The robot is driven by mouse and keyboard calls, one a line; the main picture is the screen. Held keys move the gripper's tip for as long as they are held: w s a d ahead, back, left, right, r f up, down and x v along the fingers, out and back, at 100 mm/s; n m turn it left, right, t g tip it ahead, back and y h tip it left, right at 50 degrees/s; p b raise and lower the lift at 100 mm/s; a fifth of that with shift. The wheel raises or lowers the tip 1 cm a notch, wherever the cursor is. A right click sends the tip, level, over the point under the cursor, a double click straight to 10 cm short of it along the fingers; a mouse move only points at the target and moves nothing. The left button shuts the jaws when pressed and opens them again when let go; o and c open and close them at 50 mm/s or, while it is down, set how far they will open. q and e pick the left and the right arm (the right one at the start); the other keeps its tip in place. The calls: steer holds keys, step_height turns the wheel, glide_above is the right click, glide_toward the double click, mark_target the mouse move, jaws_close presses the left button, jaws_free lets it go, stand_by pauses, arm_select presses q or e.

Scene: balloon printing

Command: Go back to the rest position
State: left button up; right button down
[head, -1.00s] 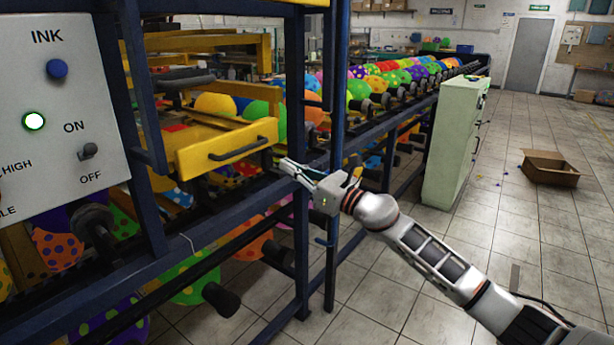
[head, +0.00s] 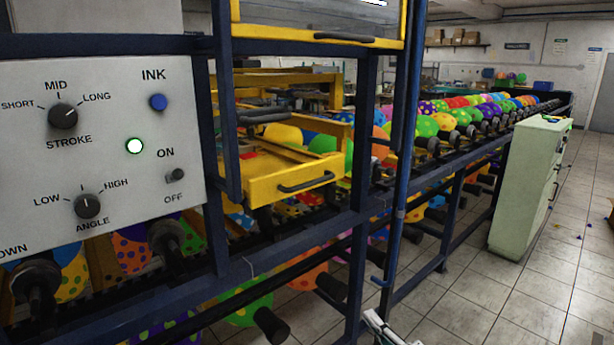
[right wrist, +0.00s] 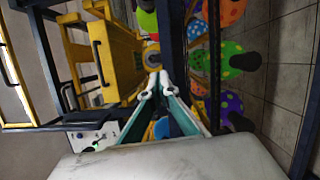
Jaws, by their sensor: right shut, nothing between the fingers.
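My right gripper (head: 380,328) shows only by its fingertips at the bottom edge of the head view, low in front of the blue machine frame (head: 362,240). It is apart from the yellow drawer (head: 290,184), which is above it and to the left. In the right wrist view the two fingers (right wrist: 159,82) meet at their tips, shut with nothing between them. The drawer (right wrist: 118,62) also shows there, left of the fingers. My left gripper is not in view.
Balloons (head: 428,126) line the conveyor rack. A pale green cabinet (head: 527,185) stands on the right; tiled floor (head: 470,300) is free in front of it.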

steer(key=s+d+f+m+g+h, duration=0.2)
steer(key=s+f+m, duration=0.7)
steer(key=s, duration=0.5)
steer(key=s+d+f+m+g+h+p, duration=0.1)
steer(key=s+d+f+m+g+h, duration=0.1)
steer(key=s+f+m, duration=0.8)
steer(key=s+f+g+h, duration=0.1)
steer(key=s+f+g, duration=0.1)
steer(key=s, duration=0.3)
steer(key=shift+d+f, duration=0.2)
steer(key=shift+f, duration=0.35)
